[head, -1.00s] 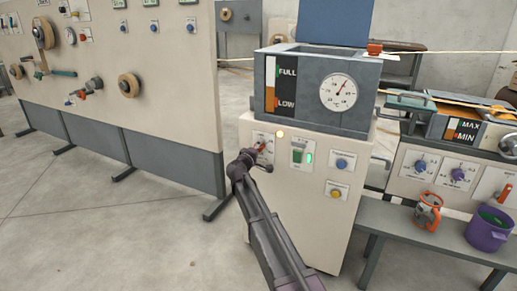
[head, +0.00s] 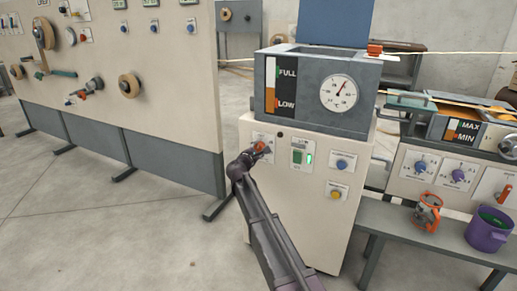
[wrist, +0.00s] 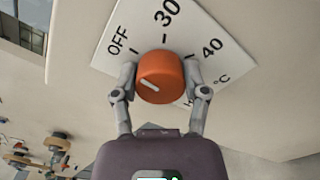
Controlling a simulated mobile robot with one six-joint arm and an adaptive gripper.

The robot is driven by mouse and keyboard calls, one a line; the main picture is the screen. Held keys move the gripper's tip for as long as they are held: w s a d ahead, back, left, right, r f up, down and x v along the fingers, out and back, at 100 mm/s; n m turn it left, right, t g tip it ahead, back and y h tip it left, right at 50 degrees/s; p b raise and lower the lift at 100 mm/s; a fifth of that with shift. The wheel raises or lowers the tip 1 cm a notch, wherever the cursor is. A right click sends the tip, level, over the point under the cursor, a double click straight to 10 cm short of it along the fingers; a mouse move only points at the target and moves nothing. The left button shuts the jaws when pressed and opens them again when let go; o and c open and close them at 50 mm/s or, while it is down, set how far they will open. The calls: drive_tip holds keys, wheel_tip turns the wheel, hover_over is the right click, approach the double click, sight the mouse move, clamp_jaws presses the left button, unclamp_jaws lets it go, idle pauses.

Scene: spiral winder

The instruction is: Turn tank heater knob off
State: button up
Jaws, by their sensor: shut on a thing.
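The tank heater knob is orange (wrist: 160,77) with a white mark on its face, seen in the wrist view on a white dial plate (wrist: 115,35) with OFF, 30 and 40 °C marks. The white mark lies left of the middle of the face, slanting toward the left side. My gripper (wrist: 160,85) is shut on the knob, one finger on each side. In the head view the knob (head: 260,146) shows just past my gripper (head: 255,152), on the front of the white cabinet (head: 300,220). The small lamp (head: 280,135) above the plate is dark.
A green lit switch (head: 298,157), a blue knob (head: 342,165) and a yellow knob (head: 336,194) sit to the right. The grey tank (head: 300,117) with a dial stands above. A bench (head: 390,228) with an orange jug and a purple bucket is at right.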

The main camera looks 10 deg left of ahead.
drive_tip(key=shift+w+n, duration=0.15)
drive_tip(key=shift+n, duration=0.45)
drive_tip(key=o, duration=1.1)
drive_tip(key=shift+o, duration=0.2)
drive_tip(key=v, duration=1.2)
